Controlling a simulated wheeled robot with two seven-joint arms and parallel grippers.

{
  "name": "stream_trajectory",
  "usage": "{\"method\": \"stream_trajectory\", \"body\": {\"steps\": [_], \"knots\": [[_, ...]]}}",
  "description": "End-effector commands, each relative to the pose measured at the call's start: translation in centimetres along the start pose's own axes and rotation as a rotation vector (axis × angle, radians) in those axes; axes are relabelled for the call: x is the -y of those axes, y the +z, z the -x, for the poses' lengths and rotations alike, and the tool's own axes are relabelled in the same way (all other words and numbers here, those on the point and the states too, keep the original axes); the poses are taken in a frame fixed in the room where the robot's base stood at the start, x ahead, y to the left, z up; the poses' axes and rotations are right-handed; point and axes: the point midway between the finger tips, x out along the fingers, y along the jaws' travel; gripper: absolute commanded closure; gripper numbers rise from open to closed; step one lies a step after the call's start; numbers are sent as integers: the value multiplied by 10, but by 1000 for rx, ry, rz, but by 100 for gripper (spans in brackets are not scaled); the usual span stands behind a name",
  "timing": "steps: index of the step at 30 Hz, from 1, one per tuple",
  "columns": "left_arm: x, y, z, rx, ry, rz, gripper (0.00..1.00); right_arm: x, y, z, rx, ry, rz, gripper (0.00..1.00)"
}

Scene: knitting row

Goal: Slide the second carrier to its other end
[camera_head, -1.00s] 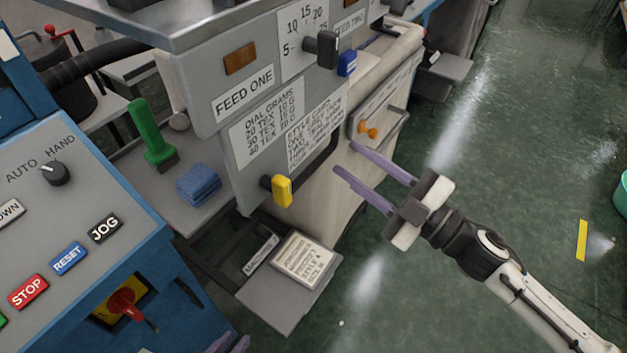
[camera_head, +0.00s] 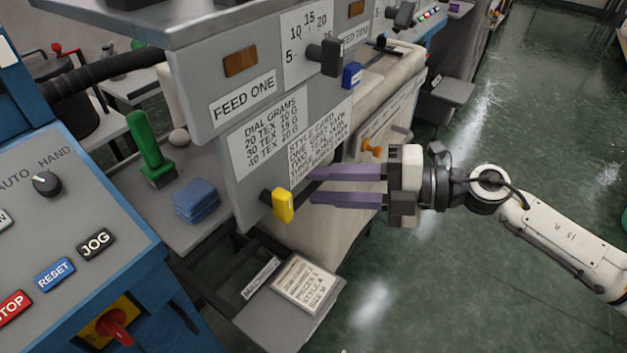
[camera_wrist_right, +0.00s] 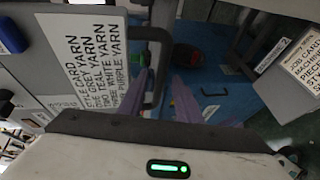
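My right gripper (camera_head: 312,185) comes in from the right in the head view. Its two purple fingers are apart with nothing visible held between them. Their tips point left, just right of a yellow knob (camera_head: 283,205), with a gap in the picture. The fingers overlap the black bar behind that knob; I cannot tell if they touch it. In the right wrist view the gripper (camera_wrist_right: 163,82) faces a black looped handle (camera_wrist_right: 160,40) beside the style card (camera_wrist_right: 92,65). I cannot tell which part is the second carrier. My left gripper is out of view.
A blue knob (camera_head: 352,75) and an orange knob (camera_head: 372,148) are on the machine beyond the gripper. A control panel (camera_head: 75,215) stands at left. Floor at right is open.

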Motion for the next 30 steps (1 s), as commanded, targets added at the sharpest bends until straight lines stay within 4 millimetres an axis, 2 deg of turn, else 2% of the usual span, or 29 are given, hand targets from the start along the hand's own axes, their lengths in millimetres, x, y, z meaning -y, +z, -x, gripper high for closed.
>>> {"method": "stream_trajectory", "body": {"steps": [6,15,21,30], "knots": [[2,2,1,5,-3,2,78,0,0,-21,0,1,-1,69],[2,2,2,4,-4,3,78,0,0,-23,2,1,-1,69],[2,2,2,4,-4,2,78,0,0,-23,1,1,-1,100],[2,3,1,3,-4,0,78,4,0,-24,1,0,-2,100]]}}
